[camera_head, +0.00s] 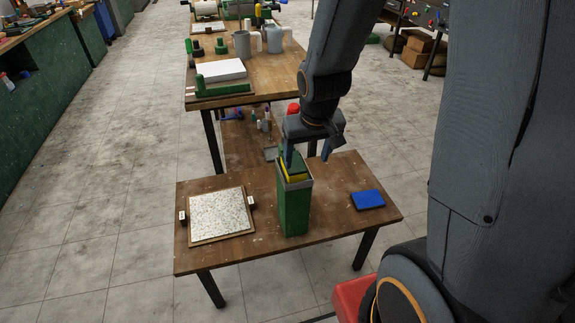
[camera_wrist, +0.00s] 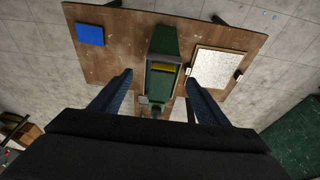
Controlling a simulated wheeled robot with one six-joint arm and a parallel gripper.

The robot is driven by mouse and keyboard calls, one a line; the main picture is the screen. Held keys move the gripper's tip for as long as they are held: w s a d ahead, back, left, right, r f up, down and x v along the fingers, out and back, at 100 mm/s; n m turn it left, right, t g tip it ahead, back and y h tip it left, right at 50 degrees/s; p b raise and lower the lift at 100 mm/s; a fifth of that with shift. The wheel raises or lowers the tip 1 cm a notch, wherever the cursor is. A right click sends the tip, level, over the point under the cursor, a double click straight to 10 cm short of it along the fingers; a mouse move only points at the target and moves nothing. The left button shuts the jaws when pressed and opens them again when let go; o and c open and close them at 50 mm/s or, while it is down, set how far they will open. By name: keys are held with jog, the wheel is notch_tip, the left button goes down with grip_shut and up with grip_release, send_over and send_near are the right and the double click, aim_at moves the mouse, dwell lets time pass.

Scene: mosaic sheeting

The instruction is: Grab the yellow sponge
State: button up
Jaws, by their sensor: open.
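The yellow sponge (camera_head: 292,174) sits inside the top of a tall green container (camera_head: 293,208) on the low wooden table; only part of it shows above the rim. In the wrist view the sponge (camera_wrist: 163,67) is a yellow strip within the container's opening. My gripper (camera_head: 307,152) is open and empty, just above the container. In the wrist view its two fingers (camera_wrist: 157,92) stand apart on either side of the opening. I cannot tell whether a finger touches the container.
A blue sponge-like block (camera_head: 367,199) lies on the table (camera_head: 330,226) right of the container. A speckled mosaic sheet on a board (camera_head: 220,214) lies to its left. A higher table (camera_head: 265,82) behind holds a white block, mugs and green items.

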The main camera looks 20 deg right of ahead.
jog(key=t+p, duration=0.1)
send_near(293, 163)
jog(key=shift+w+d+f, duration=0.2)
jog(key=shift+d+f, duration=0.2)
jog(key=shift+f, duration=0.1)
jog(key=shift+a+b+x, duration=0.1)
jog(key=shift+b+x, duration=1.6)
jog(key=shift+x, duration=0.2)
jog(key=shift+a+b+x, duration=0.15)
jog(key=shift+b+x, duration=1.5)
jog(key=shift+x, duration=0.25)
jog(key=shift+w+f, duration=0.15)
jog(key=shift+a, duration=0.1)
jog(key=c, duration=0.7)
jog(key=shift+d, duration=0.2)
jog(key=c, duration=0.4)
jog(key=shift+a, duration=0.1)
jog(key=shift+c, duration=0.6)
